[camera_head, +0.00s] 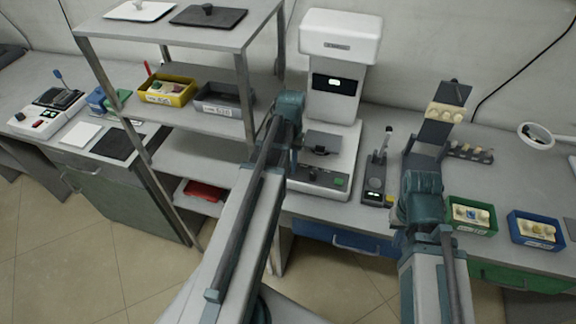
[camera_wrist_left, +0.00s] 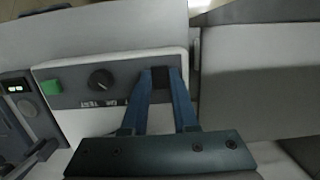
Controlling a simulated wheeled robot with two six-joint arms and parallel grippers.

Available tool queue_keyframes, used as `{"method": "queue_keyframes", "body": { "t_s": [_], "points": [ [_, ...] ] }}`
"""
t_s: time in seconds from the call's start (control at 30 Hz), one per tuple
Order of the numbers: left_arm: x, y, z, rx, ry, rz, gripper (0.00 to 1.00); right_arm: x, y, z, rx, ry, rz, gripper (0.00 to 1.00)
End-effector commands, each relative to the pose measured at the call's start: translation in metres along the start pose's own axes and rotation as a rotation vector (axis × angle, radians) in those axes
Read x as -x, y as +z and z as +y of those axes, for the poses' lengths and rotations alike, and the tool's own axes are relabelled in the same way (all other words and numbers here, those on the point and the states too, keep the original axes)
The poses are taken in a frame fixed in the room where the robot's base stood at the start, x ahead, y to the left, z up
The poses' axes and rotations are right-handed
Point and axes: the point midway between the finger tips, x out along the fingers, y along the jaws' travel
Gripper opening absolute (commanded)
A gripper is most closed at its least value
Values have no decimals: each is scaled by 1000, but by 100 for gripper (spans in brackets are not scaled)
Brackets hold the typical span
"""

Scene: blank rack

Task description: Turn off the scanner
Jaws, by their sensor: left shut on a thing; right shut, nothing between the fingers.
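The scanner is the tall white machine (camera_head: 341,45) at the middle of the bench, with a lit display (camera_head: 334,84) on its column. Its front panel carries a green button (camera_head: 340,182), which also shows in the left wrist view (camera_wrist_left: 51,87), and a black knob (camera_wrist_left: 101,79). My left gripper (camera_wrist_left: 160,80) is over the panel beside the knob, its fingers closed on a small black switch (camera_wrist_left: 160,73). In the head view my left arm hides that end of the panel. My right gripper (camera_head: 425,154) is shut and empty, right of the scanner.
A metal shelf rack (camera_head: 180,146) stands left of the scanner, holding a yellow bin (camera_head: 168,90) and a grey bin (camera_head: 222,101). A small dark device (camera_head: 376,183) sits right of the scanner. Green (camera_head: 471,214) and blue (camera_head: 536,229) bins stand farther right.

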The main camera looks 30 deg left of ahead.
Motion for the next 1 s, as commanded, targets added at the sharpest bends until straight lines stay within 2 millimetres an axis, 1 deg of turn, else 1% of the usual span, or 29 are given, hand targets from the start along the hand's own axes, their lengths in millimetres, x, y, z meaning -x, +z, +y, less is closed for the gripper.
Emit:
{"method": "queue_keyframes", "body": {
  "t_s": [0.03, 0.2, 0.47, 0.5, 0.63, 0.67, 1.0],
  "points": [
    [-1, -6, 0, 0, 0, -29, 0, -2, 0, 0, 0, 0, 0, 0],
    [0, -4, 0, 0, 0, -87, 0, -4, 0, 0, 0, 0, 0, 0],
    [0, -2, 0, 0, 0, -89, 0, -3, 0, 0, 0, 0, 0, 0],
    [0, -2, 0, 0, 0, -89, 33, -3, 0, 0, 0, 0, 0, 0],
    [0, -2, 0, 0, 0, -89, 56, -3, 0, 0, 0, 0, 0, 0],
    [0, -2, 0, 0, 0, -89, 57, -3, 0, 0, 0, 0, 0, 0],
    [2, -3, 0, 0, 0, -88, 57, -2, 0, 0, 0, 0, 0, 0]
  ]
}}
